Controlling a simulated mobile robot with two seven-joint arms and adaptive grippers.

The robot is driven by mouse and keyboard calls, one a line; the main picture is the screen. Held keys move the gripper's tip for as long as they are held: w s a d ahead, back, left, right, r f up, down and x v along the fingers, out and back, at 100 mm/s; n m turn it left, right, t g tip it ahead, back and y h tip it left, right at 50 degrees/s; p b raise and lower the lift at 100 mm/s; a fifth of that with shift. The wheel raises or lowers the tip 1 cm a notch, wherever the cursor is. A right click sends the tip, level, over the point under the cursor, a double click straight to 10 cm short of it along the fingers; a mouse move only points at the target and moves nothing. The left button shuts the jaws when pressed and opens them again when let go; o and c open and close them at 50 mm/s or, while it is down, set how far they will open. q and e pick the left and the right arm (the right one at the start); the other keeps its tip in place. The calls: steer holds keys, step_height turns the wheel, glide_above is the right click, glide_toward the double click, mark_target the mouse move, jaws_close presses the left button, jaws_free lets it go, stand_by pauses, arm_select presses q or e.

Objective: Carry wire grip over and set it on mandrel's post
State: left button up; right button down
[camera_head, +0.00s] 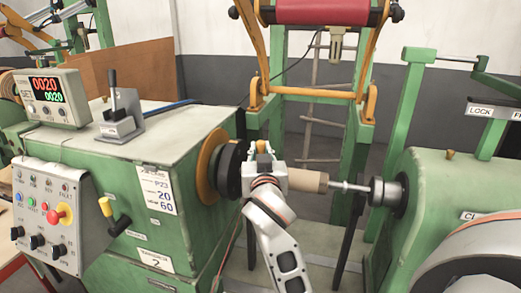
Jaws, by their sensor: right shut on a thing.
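The mandrel (307,181) is a tan cylinder lying level between the dark headstock chuck and the tailstock spindle. My right gripper (263,158) is at the mandrel's left part, beside the chuck, and covers that stretch of it. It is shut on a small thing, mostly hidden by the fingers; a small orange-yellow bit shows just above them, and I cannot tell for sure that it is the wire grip. The mandrel's post is not clearly visible, and I cannot tell whether the held thing touches it. My left gripper is not in view.
The green headstock (185,150) with its yellow ring stands left, with a control panel (45,210) and lever box (120,120). The green tailstock (440,180) stands right. A red roller (320,10) in an orange frame hangs behind. Open space lies above the mandrel.

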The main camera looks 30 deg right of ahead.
steer(key=shift+f, duration=0.5)
steer(key=c, duration=1.8)
jaws_free()
steer(key=shift+c, duration=0.2)
